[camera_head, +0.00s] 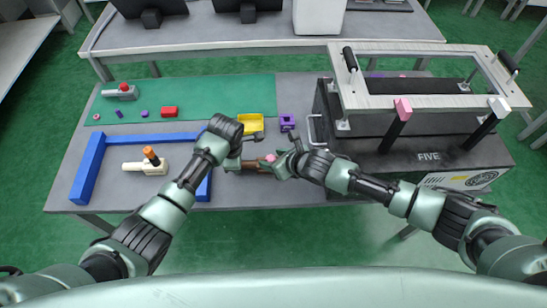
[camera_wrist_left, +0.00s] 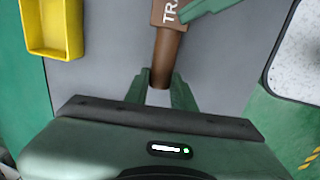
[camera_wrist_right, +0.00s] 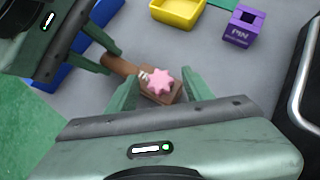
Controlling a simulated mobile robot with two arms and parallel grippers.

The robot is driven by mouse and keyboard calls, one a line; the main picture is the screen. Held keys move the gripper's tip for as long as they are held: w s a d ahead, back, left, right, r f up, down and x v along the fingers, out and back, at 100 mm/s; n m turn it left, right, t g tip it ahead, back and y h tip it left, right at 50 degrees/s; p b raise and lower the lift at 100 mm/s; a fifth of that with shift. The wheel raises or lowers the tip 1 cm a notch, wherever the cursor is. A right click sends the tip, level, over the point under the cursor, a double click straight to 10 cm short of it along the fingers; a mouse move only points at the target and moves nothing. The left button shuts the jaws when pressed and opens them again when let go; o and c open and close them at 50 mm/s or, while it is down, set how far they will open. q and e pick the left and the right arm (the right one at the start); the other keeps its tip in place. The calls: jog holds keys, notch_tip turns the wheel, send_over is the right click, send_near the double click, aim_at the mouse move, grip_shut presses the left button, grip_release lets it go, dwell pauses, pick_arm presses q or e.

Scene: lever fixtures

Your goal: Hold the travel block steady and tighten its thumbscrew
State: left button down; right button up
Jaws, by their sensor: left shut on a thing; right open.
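The brown travel block (camera_wrist_left: 167,45) has a handle and white lettering that is partly cut off. Its pink star-shaped thumbscrew (camera_wrist_right: 158,82) sits on top in the right wrist view. In the head view the block (camera_head: 250,167) lies low over the table's front part, mostly covered by my grippers. My left gripper (camera_wrist_left: 160,90) is shut on the block's handle. My right gripper (camera_wrist_right: 160,80) is open, with its fingers on either side of the thumbscrew in that view. I cannot tell whether they touch it.
A yellow tray (camera_head: 250,123) and a purple PIN box (camera_head: 287,122) stand behind the block. A blue frame (camera_head: 88,168) with a cream, orange-tipped fixture (camera_head: 146,163) is at left. A large black FIVE fixture (camera_head: 440,157) stands close on the right.

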grip_shut()
jog(key=shift+m, duration=0.3)
jog(key=shift+s+a+t+h, duration=0.1)
jog(key=shift+t+h, duration=0.2)
jog(key=m+h, duration=0.1)
jog(key=m+t+h, duration=0.1)
jog(key=m, duration=0.1)
jog(key=shift+a+m, duration=0.2)
jog(key=shift+m, duration=0.1)
jog(key=m+h, duration=0.4)
jog(key=shift+a+m, duration=0.15)
jog(key=shift+m, duration=0.15)
